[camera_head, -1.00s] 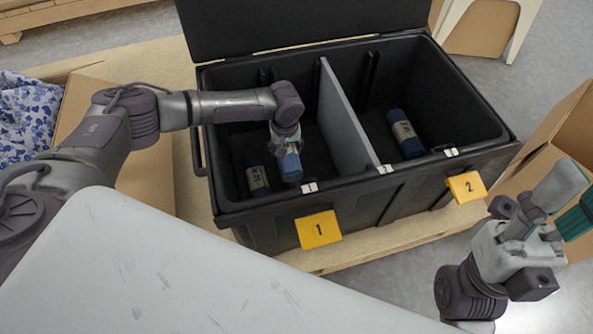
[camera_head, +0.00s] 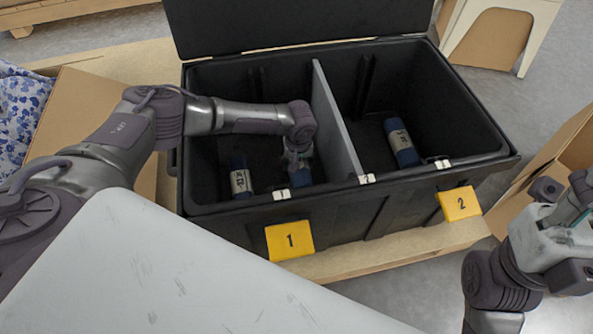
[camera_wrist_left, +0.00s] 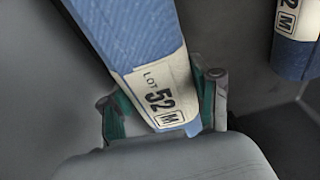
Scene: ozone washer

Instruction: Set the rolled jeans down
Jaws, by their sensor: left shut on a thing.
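My left gripper (camera_head: 297,163) reaches down into compartment 1 (camera_head: 291,239) of the black box. It is shut on a rolled pair of blue jeans (camera_head: 302,178), partly hidden behind the gripper and the box's front wall. In the left wrist view the roll (camera_wrist_left: 130,45) sits between the fingers, with a cream band reading "LOT 52 M". Whether it touches the floor cannot be told. A second roll (camera_head: 240,180) stands or leans at the left of compartment 1. A third roll (camera_head: 402,143) lies in compartment 2. My right gripper (camera_head: 575,215) is at the right edge, partly cut off.
A grey divider (camera_head: 335,125) splits the black box, whose lid (camera_head: 290,20) stands open behind. A cardboard box with blue patterned cloth (camera_head: 25,105) is at the left. Another cardboard box (camera_head: 560,150) is at the right. Compartment 2 has free floor.

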